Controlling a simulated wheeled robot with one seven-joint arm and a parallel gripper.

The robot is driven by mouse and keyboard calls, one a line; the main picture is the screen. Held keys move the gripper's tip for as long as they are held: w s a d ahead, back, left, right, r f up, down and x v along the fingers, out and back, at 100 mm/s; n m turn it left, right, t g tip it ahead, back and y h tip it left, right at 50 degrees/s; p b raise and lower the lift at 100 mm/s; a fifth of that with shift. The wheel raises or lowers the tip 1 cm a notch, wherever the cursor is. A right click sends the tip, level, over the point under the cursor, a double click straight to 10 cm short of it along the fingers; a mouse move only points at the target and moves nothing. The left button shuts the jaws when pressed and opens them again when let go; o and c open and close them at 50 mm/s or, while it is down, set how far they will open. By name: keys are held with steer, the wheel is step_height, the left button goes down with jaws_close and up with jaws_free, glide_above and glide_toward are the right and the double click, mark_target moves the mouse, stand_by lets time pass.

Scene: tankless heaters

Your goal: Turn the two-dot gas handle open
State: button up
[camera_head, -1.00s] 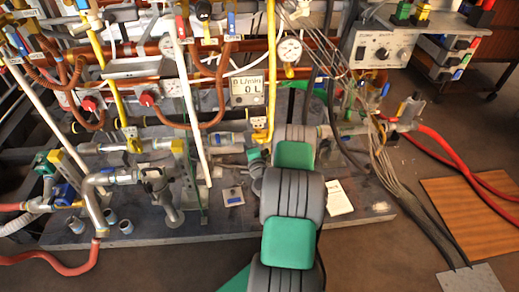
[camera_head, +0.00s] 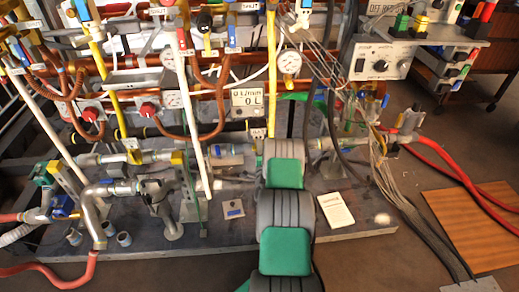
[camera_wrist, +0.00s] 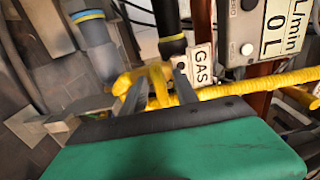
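In the wrist view, a yellow gas handle (camera_wrist: 157,84) sits by a yellow pipe (camera_wrist: 255,88), beside a white tag reading GAS (camera_wrist: 201,66). My gripper (camera_wrist: 157,92) has its two grey fingers apart, one on each side of the yellow handle. I cannot tell if they touch it. No dot marks are readable on the handle. In the head view, the GAS tag (camera_head: 258,133) shows just left of my arm. My fingers are hidden there behind my arm.
A flow meter display (camera_head: 247,100) is right above the handle area. A grey-blue pipe (camera_wrist: 100,45) stands to the left in the wrist view. Copper pipes, gauges (camera_head: 289,62) and hanging cables (camera_head: 380,165) crowd the rig.

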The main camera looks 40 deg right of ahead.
jaws_close()
stand_by(0.3)
steer(key=shift+n+b, duration=0.3)
steer(key=n+b, duration=0.2)
steer(key=n, duration=0.1)
steer(key=shift+f+b, duration=0.15)
steer(key=shift+b, duration=0.25)
steer(key=n+b, duration=0.3)
steer(key=n, duration=0.2)
steer(key=shift+b, duration=0.3)
steer(key=n+b, duration=0.3)
steer(key=n, duration=0.1)
steer(key=shift+f+b, duration=0.1)
steer(key=shift+b, duration=0.3)
steer(key=shift+n+b, duration=1.5)
steer(key=shift+n, duration=0.7)
steer(key=shift+r, duration=0.2)
